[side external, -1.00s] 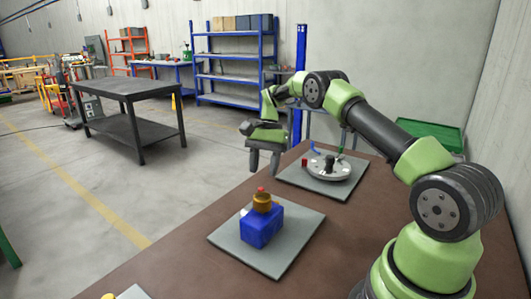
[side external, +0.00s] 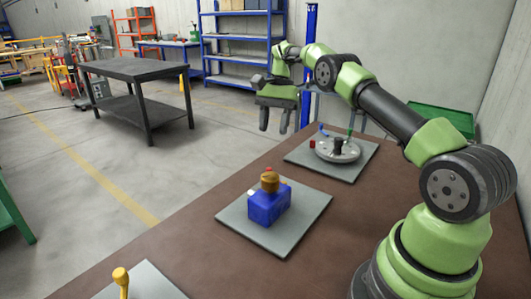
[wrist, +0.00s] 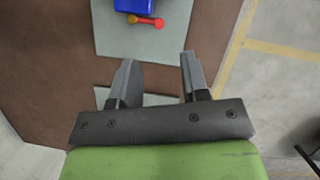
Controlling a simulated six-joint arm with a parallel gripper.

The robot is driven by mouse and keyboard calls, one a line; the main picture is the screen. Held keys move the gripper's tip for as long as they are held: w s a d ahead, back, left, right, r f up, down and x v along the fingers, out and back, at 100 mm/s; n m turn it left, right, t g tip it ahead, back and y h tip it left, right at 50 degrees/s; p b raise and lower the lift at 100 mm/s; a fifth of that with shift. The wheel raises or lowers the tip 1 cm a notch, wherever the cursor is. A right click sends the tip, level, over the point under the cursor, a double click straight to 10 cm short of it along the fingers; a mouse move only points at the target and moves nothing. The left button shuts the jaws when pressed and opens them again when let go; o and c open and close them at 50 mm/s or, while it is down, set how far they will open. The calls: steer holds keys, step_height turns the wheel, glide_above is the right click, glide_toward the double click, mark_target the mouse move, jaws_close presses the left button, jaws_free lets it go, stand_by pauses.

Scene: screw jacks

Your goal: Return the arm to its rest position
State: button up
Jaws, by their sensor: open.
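My gripper (side external: 274,128) is raised in the air beyond the far left edge of the brown table, fingers apart and pointing down. The wrist view shows its two fingers (wrist: 158,62) spread with nothing between them. A blue screw jack (side external: 265,205) with an orange-brown top (side external: 269,181) stands upright on a grey plate (side external: 290,232), well apart from the gripper. In the wrist view, part of the blue body (wrist: 133,5) shows at the top edge, beside a small handle (wrist: 146,21) with red and orange ends.
Another grey plate (side external: 358,170) farther back holds a round grey disc (side external: 337,151) with small coloured parts. A third plate (side external: 150,280) at the lower left bears a yellow handle (side external: 121,280). A green tray (side external: 443,119) sits behind my arm. The air around the gripper looks clear.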

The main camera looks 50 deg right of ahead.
steer(key=s+a+r+n+t+h, duration=0.1)
steer(key=s+a+r+n+t, duration=0.2)
steer(key=a+r, duration=0.4)
steer(key=s+a+r+n+h, duration=0.25)
steer(key=s+a+r, duration=0.2)
steer(key=r, duration=0.45)
steer(key=s+a+f+n+t, duration=0.1)
steer(key=s+a+n+t, duration=0.1)
steer(key=s, duration=0.6)
steer(key=s+a+f+n+t+y, duration=0.1)
steer(key=s+a+n+t, duration=0.2)
steer(key=s+a, duration=0.2)
steer(key=s, duration=0.2)
steer(key=shift+s+a, duration=0.3)
steer(key=shift+s, duration=0.1)
